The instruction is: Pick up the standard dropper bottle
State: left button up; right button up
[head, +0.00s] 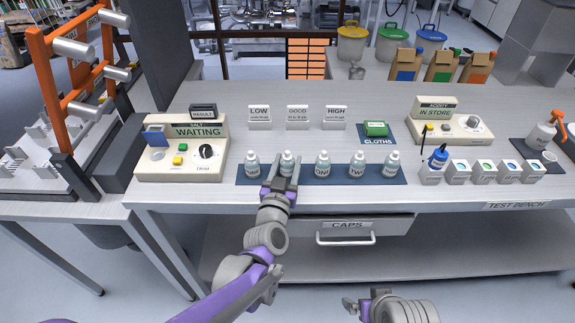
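Several white dropper bottles with grey caps stand upright in a row on a dark blue mat (310,181) at the bench's front edge. The second bottle from the left (287,159) is between the fingers of my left gripper (284,174); its label is hidden, so I cannot tell if it is the standard one. The fingers are apart, with no clear contact seen. The other bottles are the leftmost (252,166), the middle one (322,164), one marked TWO (357,166) and the rightmost (392,163). My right gripper (362,304) is low in front of the bench, open and empty.
The salt box reading WAITING (190,150) stands left of the mat. LOW (259,115), GOOD (297,115) and HIGH (335,115) signs stand behind. The CAPS drawer (345,229) is below.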

pick_arm(q)
grip_shut()
notch_tip(320, 180, up, 10)
jog(key=shift+r+p, duration=0.1)
jog(key=shift+p, duration=0.95)
